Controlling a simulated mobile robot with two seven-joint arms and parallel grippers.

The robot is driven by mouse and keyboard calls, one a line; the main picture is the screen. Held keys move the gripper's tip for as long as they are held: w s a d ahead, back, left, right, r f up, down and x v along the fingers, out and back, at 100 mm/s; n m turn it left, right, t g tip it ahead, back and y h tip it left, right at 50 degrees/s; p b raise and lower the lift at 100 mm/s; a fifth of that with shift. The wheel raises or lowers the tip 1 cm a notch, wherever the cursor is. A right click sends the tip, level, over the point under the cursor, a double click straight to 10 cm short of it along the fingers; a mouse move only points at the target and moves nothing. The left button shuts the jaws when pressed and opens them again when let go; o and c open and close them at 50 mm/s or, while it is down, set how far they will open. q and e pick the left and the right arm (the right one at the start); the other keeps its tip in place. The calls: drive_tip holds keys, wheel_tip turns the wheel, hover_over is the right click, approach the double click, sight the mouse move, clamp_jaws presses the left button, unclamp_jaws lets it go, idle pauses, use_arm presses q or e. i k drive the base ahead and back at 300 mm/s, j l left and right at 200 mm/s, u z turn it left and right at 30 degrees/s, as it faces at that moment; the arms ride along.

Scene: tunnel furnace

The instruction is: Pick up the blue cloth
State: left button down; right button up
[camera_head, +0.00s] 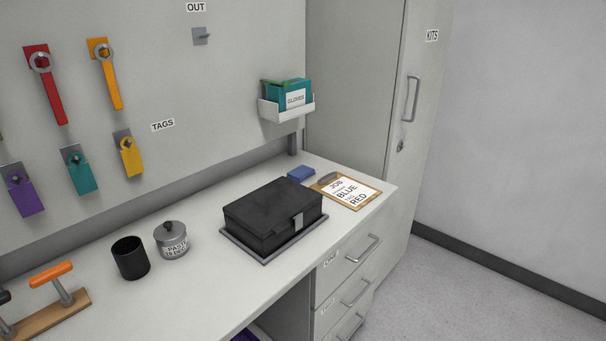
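A small blue folded cloth (301,174) lies flat on the white worktop near its back edge. It is behind the black box and to the left of the clipboard. The box hides none or only a little of its front edge. Neither of my grippers shows in the head view, so nothing is seen touching the cloth.
A black lidded box (272,214) sits on a grey mat in front of the cloth. A clipboard (345,191) lies beside it. A paste tin (172,240) and black cup (130,258) stand left. A glove holder (287,107) hangs above the cloth.

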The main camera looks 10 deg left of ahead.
sight(301, 173)
drive_tip(key=u, duration=1.65)
drive_tip(key=l+u, duration=0.15)
drive_tip(key=l, duration=0.55)
drive_tip(key=l+u, duration=0.2)
drive_tip(key=l, duration=0.45)
drive_tip(key=l+u, duration=0.15)
drive_tip(key=l, duration=0.55)
drive_tip(key=k+l+u, duration=0.15)
drive_tip(key=l, duration=0.5)
